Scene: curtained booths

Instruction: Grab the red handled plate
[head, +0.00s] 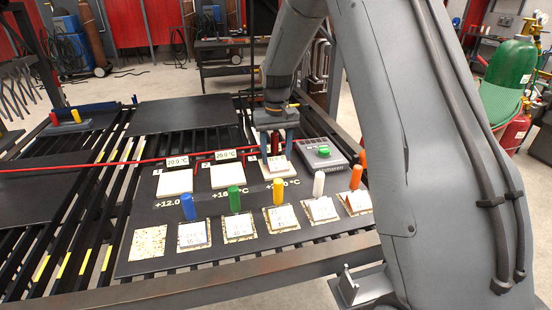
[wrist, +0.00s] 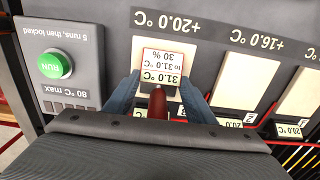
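The red-handled plate shows in the wrist view, with its red handle (wrist: 157,104) upright and a card reading 31.0 °C (wrist: 161,68) on it. It sits on the pale square pad marked +20.0 °C (wrist: 181,47). In the head view the red handle (head: 275,144) stands at the back row's right pad. My gripper (head: 276,142) is above this pad, pointing down. In the wrist view its blue fingers (wrist: 158,97) are spread on both sides of the handle, with gaps visible on each side. The handle's lower part is partly hidden by the gripper body.
Blue (head: 188,207), green (head: 234,199), yellow (head: 278,191), white (head: 318,184) and orange (head: 356,177) handled plates stand in the front row. A grey control box (head: 323,155) with a green RUN button (wrist: 54,65) is close beside my gripper. Two pale pads (head: 175,182) (head: 227,176) lie left, empty.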

